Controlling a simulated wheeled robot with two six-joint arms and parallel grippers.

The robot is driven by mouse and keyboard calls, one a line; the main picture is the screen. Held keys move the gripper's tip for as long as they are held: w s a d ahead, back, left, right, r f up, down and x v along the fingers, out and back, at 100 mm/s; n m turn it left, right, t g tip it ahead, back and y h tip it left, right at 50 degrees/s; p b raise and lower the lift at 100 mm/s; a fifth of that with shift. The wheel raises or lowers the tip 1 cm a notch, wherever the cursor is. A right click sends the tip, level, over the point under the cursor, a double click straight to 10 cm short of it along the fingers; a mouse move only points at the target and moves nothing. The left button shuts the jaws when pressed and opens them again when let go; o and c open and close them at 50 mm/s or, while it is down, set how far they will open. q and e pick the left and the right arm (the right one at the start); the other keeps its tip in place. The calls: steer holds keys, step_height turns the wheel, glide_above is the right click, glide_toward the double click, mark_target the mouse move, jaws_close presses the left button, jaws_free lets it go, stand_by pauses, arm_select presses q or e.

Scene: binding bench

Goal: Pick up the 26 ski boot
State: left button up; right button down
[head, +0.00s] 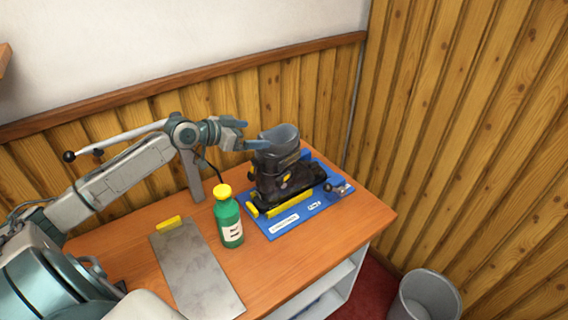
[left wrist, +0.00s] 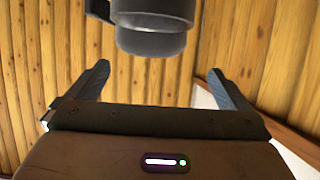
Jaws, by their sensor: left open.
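The ski boot (head: 285,183) is dark grey and black with a lighter grey cuff. It stands upright on a blue board (head: 300,229) with yellow strips, at the right of the bench. I cannot read a size on it. My left gripper (head: 258,144) is open, beside the upper left of the cuff, with its fingers pointing towards it. In the left wrist view the grey cuff (left wrist: 150,38) shows at the top, beyond the gap between the two spread fingers of my left gripper (left wrist: 158,72). Nothing is between the fingers. My right gripper is not in view.
A green bottle (head: 229,220) with a yellow cap stands just left of the blue board. A grey metal plate (head: 195,268) with a yellow block (head: 168,223) lies further left. A grey bin (head: 427,296) stands on the floor. Wood-panelled walls (head: 470,130) close off the back and right.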

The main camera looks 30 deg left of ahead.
mark_target(284, 151)
arm_select(q)
steer(key=w+d, duration=0.1)
steer(key=w+d+b, duration=0.1)
steer(key=shift+w+d+f, duration=0.15)
steer(key=shift+d, duration=0.2)
steer(key=shift+w+f, duration=0.45)
steer(key=shift+w, duration=0.3)
steer(key=shift+w+d, duration=0.15)
steer(key=shift+w, duration=0.05)
steer(key=shift+w+d+b, duration=0.25)
steer(key=shift+w+b, duration=0.05)
steer(key=x, duration=0.3)
steer(key=shift+w+f+b, duration=0.15)
steer(key=shift+w+b, duration=0.05)
steer(key=shift+b, duration=0.15)
steer(key=shift+w+d+f, duration=0.1)
steer(key=shift+w+d, duration=0.05)
steer(key=shift+w, duration=0.1)
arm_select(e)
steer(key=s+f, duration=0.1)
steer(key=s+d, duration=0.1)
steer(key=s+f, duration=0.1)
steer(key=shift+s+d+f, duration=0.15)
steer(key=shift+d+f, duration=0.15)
arm_select(q)
steer(key=shift+s, duration=0.15)
